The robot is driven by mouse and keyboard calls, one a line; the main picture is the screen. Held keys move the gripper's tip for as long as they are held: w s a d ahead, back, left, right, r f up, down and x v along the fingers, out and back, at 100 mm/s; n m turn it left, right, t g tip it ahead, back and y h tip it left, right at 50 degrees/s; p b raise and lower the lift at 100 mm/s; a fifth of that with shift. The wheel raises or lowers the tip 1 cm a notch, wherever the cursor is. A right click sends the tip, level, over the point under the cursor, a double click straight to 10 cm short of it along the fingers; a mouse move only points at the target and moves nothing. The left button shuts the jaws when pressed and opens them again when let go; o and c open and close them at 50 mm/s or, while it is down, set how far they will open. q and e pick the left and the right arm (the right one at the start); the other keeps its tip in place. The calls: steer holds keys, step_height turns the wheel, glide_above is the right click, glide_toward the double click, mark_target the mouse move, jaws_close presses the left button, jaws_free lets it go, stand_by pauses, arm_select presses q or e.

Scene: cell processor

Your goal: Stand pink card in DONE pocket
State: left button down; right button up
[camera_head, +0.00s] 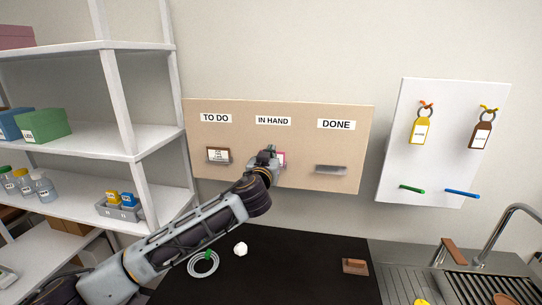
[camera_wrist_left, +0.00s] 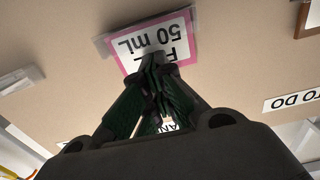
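The pink card (camera_head: 281,157) is a white card with a pink border, and it is at the pocket under the IN HAND label (camera_head: 273,121). My left gripper (camera_head: 270,151) is at the card. In the left wrist view its fingertips (camera_wrist_left: 152,60) come together over the card's near edge and hide some print. The DONE pocket (camera_head: 331,169) is an empty grey holder under the DONE label (camera_head: 336,125). My right gripper is not in view.
A card in a brown frame (camera_head: 218,155) stands in the TO DO pocket. A white board (camera_head: 445,150) with tags and pegs hangs to the right. White shelves (camera_head: 75,135) stand left. A coiled cable, a white lump and a brown block lie on the black counter (camera_head: 290,275).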

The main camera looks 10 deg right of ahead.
mark_target(273, 138)
arm_select(q)
steer(key=shift+r, duration=0.7)
stand_by(0.8)
steer(key=shift+r+p, duration=1.05)
steer(key=shift+r, duration=0.55)
steer(key=c, duration=1.7)
jaws_free()
steer(key=shift+v, duration=5.9)
